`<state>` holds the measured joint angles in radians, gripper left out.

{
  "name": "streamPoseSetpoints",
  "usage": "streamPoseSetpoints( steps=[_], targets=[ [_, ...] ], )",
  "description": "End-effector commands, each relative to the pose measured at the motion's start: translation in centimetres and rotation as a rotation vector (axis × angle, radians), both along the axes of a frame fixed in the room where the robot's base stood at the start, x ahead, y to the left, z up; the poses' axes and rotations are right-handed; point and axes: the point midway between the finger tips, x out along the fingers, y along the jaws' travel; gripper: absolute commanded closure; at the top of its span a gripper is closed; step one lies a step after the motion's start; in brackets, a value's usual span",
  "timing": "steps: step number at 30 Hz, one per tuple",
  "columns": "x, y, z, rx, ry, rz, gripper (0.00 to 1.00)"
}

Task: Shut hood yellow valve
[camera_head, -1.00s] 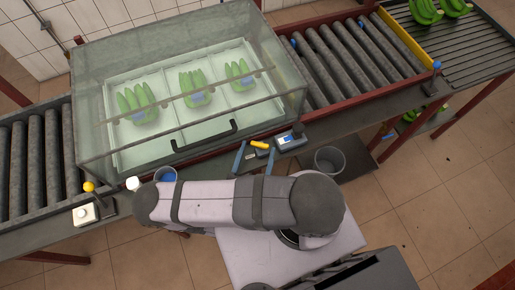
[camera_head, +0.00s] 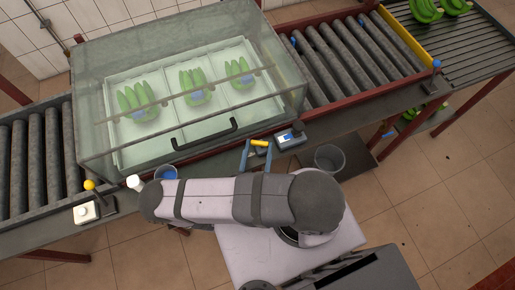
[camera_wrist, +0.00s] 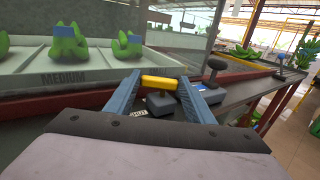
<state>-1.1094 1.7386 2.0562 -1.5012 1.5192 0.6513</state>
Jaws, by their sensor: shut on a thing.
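The yellow valve handle (camera_head: 260,142) sits on a small grey block at the front edge of the conveyor frame, to the right of the hood's black handle. It also shows in the wrist view (camera_wrist: 160,83), lying roughly crosswise. My gripper (camera_head: 259,149) has its two blue fingers at the two ends of the yellow handle. In the wrist view my gripper (camera_wrist: 161,86) is shut on the handle. The clear hood (camera_head: 185,85) is down over a white tray with green banana bunches.
A grey box with a blue screen (camera_head: 290,137) stands just right of the valve. A grey bucket (camera_head: 329,158) is further right. A blue-filled cup (camera_head: 166,173) and a yellow-knobbed lever (camera_head: 90,186) are to the left. Roller conveyors flank the hood.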

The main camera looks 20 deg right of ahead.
Motion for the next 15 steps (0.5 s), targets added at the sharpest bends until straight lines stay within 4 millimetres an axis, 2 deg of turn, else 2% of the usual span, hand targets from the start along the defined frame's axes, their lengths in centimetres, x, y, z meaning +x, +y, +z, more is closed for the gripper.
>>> streamPoseSetpoints(
  steps=[10,11,12,13,15],
  targets=[
    [-0.11,-0.08,0.04,0.000,0.001,0.038,0.74],
    [-0.11,-0.08,0.04,0.000,0.001,0.038,0.47],
    [-0.11,-0.08,0.04,0.000,0.001,0.038,0.37],
    [-0.11,-0.08,0.04,0.000,0.001,0.038,0.33],
    [-0.10,-0.07,0.04,0.000,0.001,0.038,0.33]
  ],
)
